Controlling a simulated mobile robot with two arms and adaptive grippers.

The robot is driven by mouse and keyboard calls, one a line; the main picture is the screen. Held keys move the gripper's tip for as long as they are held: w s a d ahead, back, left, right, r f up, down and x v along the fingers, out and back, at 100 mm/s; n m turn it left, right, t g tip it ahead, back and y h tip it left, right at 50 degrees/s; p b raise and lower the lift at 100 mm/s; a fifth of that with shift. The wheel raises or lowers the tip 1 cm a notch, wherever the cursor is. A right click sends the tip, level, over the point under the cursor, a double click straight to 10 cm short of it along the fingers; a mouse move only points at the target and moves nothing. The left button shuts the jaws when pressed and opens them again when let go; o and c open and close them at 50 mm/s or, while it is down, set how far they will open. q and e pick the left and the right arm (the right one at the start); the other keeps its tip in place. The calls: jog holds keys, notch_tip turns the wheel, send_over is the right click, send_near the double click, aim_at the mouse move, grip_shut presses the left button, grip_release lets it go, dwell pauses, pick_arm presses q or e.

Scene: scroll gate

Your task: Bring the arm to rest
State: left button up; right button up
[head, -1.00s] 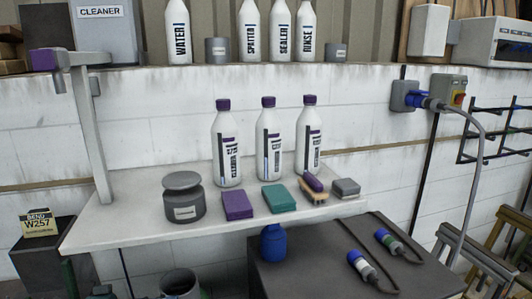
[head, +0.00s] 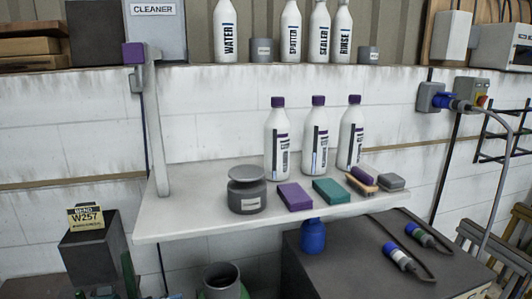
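Neither of my grippers shows in the head view, and no part of my arms can be made out. A white work shelf (head: 200,222) on the wall holds three white bottles with purple caps, the left one (head: 278,140), the middle one (head: 316,140) and the right one (head: 350,135). In front of them are a grey lidded pot (head: 247,192), a purple block (head: 295,196), a teal block (head: 330,191), a brush (head: 363,180) and a small grey block (head: 391,182).
A grey post with a purple head (head: 134,53) rises at the shelf's left end. Below are a dark cabinet (head: 350,268), a blue bottle (head: 313,237) and two corded plugs (head: 400,258). A dark box with a W257 sign (head: 86,217) stands lower left. A hose hangs at right.

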pick_arm(q)
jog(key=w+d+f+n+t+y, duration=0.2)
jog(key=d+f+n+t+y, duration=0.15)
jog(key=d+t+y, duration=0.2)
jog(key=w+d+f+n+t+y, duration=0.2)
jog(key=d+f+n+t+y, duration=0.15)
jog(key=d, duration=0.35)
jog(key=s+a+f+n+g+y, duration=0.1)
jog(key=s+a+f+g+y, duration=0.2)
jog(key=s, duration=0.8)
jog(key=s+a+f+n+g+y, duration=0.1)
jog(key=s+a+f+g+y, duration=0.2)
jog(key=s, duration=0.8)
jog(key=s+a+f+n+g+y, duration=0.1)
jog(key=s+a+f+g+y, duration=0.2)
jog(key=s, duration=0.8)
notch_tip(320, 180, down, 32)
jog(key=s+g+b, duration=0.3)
jog(key=b, duration=0.3)
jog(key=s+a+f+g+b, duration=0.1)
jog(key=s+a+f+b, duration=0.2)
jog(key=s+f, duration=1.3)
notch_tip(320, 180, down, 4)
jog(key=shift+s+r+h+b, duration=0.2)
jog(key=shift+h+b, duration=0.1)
jog(key=shift+b, duration=0.2)
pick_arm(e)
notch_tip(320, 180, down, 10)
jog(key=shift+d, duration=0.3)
